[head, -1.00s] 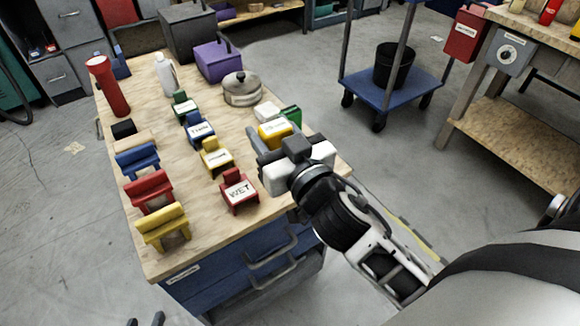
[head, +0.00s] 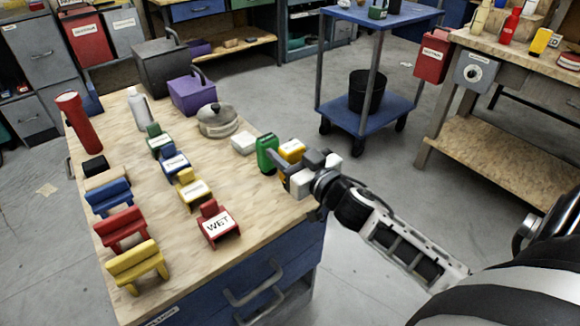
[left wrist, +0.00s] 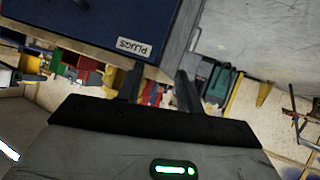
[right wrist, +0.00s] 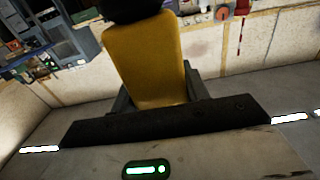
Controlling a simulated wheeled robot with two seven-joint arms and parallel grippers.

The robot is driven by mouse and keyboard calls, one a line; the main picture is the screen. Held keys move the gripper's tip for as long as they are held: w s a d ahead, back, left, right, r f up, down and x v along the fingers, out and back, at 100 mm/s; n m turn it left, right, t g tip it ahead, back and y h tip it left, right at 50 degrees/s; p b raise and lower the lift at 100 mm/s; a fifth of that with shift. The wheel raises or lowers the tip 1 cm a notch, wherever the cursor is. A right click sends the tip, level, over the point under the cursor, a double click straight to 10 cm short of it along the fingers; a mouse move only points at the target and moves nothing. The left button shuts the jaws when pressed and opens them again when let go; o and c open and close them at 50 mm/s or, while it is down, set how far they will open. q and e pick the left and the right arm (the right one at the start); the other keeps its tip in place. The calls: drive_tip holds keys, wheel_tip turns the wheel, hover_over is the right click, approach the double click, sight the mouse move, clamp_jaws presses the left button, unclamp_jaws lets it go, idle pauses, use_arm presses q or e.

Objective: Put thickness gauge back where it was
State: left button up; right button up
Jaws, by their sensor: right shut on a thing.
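A yellow device with a pale label (head: 291,149), which I take to be the thickness gauge, is at the right edge of the wooden-topped cabinet. My right gripper (head: 284,163) is shut on it. The right wrist view shows its yellow body (right wrist: 150,60) upright between the fingers, with a dark top end. I cannot tell whether its base touches the wood. My left gripper (left wrist: 160,90) shows only in the left wrist view, open and empty, near the dark blue drawer front labelled PLUGS (left wrist: 132,47).
A green device (head: 267,153) stands just left of the gauge, beside a white block (head: 244,142) and a round metal pot (head: 217,121). Several coloured stands and a red torch (head: 78,122) fill the cabinet top (head: 165,230). A blue trolley (head: 390,116) and a workbench (head: 470,150) stand right.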

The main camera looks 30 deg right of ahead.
drive_tip(key=f, duration=0.2)
drive_tip(key=f+b, duration=0.1)
drive_tip(key=shift+w+d+f, duration=0.1)
drive_tip(key=shift+d+f, duration=0.25)
drive_tip(key=shift+f, duration=0.2)
drive_tip(key=o, duration=1.2)
drive_tip(key=shift+c, duration=0.2)
use_arm(q)
drive_tip(key=shift+w+f, duration=0.15)
drive_tip(key=shift+f, duration=0.15)
use_arm(e)
drive_tip(key=shift+r, duration=0.1)
